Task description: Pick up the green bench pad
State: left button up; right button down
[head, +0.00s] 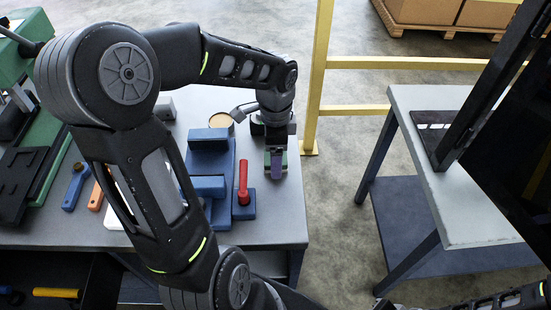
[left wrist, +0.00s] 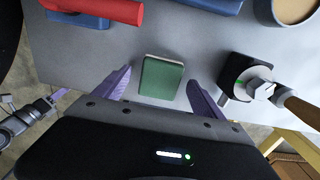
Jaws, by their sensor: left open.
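The green bench pad (left wrist: 163,78) is a small green block with a pale edge, lying on the grey bench top in the left wrist view. My left gripper (left wrist: 160,90) is open, its two purple fingers apart on the left and right of the pad, with a gap visible on each side. In the head view my left gripper (head: 275,167) is low over the bench's right end and hides most of the pad.
A red-handled tool (head: 243,182) and a blue fixture (head: 210,160) stand left of my left gripper. A round tan-topped container (head: 221,121) is behind. A second grey table (head: 455,195) is at right, across a floor gap. Yellow rails (head: 319,75) rise behind the bench.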

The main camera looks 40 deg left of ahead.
pick_arm(q)
jog(key=shift+c, duration=0.4)
jog(key=c, duration=1.4)
notch_tip(320, 180, up, 10)
jog(key=shift+b, duration=0.35)
